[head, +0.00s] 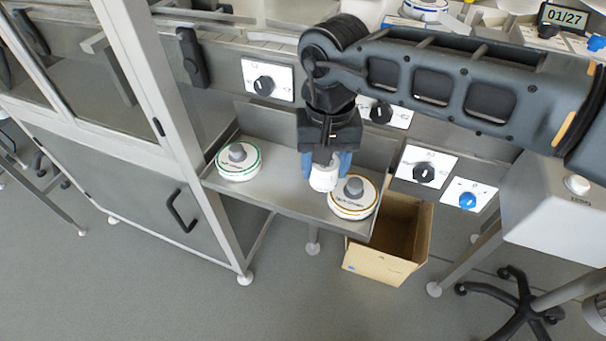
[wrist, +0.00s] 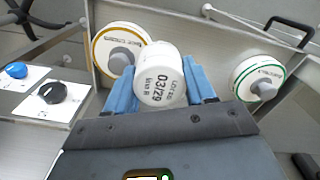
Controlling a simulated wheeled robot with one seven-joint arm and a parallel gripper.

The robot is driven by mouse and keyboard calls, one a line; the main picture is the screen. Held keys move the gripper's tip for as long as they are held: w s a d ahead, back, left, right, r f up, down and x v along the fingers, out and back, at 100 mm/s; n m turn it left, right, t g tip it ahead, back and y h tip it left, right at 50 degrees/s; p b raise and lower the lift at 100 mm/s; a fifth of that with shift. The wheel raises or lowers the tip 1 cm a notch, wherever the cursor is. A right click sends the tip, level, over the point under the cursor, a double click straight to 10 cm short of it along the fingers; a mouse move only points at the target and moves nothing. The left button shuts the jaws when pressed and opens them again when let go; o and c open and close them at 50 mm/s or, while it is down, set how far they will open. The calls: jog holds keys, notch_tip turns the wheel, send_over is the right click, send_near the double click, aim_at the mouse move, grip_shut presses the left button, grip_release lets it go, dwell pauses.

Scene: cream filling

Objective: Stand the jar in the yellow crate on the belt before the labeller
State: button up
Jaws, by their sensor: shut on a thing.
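My gripper (head: 326,167) has blue fingers and is shut on a white jar (head: 322,180), in front of the machine and above the grey steel shelf. In the wrist view the jar (wrist: 160,78) sits between the two fingers, and its end shows printing with "03/29". Whether the jar touches the shelf I cannot tell. I see no yellow crate in either view. I cannot clearly make out the belt or the labeller.
On the shelf (head: 276,185) stand a green-ringed white disc with a grey knob (head: 239,162) and an orange-ringed one (head: 352,197) close beside the jar. An open cardboard box (head: 385,265) is on the floor. Knob panels (head: 268,80) line the machine front.

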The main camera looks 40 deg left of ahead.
jog(key=a+f, duration=0.2)
jog(key=a, duration=0.2)
jog(key=shift+a+f, duration=0.3)
jog(key=shift+f, duration=2.1)
jog(key=shift+f+b, duration=0.2)
jog(key=shift+b, duration=0.1)
jog(key=o, duration=1.1)
jog(key=shift+r, duration=0.1)
notch_tip(320, 180, up, 12)
jog(key=shift+r, duration=0.1)
jog(key=shift+s, duration=0.1)
